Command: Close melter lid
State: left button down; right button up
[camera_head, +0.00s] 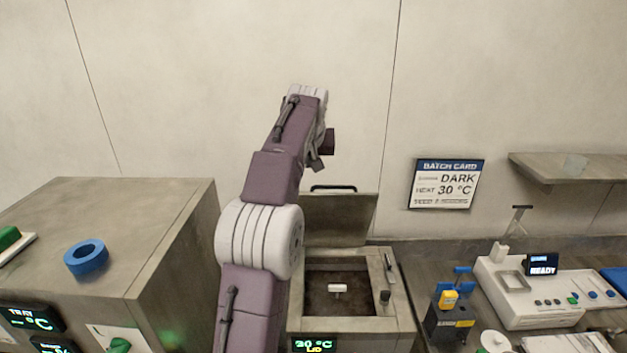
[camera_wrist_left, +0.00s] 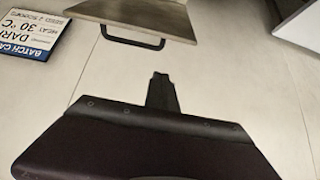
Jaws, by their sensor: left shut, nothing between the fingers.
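The melter (camera_head: 350,325) is a grey metal box with a dark open well and a small white piece inside it. Its lid (camera_head: 345,220) stands raised at the back of the well, with a dark bar handle (camera_head: 333,188) along its top edge. In the left wrist view the lid (camera_wrist_left: 140,14) and its handle (camera_wrist_left: 132,38) show at the top, apart from my fingers. My left gripper (camera_head: 316,162) is above the lid, near the wall; its fingers (camera_wrist_left: 161,90) are together and empty. My left arm covers the melter's left side. My right gripper is out of view.
A large grey cabinet (camera_head: 110,220) with a blue ring (camera_head: 87,259) on top stands at the left. A batch card (camera_head: 445,184) hangs on the wall. A white instrument (camera_head: 535,295) and a yellow-and-black device (camera_head: 447,313) stand right of the melter. A shelf (camera_head: 575,168) juts out at the right.

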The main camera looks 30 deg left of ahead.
aim_at(310, 193)
pick_arm(q)
jog(key=p+x, duration=0.1)
jog(key=x, duration=0.8)
jog(key=shift+p, duration=0.3)
jog(key=shift+s+d+f+b, duration=0.1)
jog(key=shift+s+f+b, duration=0.15)
jog(key=shift+f, duration=0.2)
jog(key=shift+s+d+f+b, duration=0.15)
jog(key=shift+f+b, duration=0.15)
jog(key=shift+f, duration=0.1)
jog(key=shift+s+d+f, duration=0.1)
jog(key=shift+s+d, duration=0.4)
jog(key=shift+s, duration=0.35)
jog(key=shift+s+d, duration=0.15)
jog(key=shift+s, duration=0.15)
jog(key=shift+w+f, duration=0.15)
jog(key=shift+w, duration=0.05)
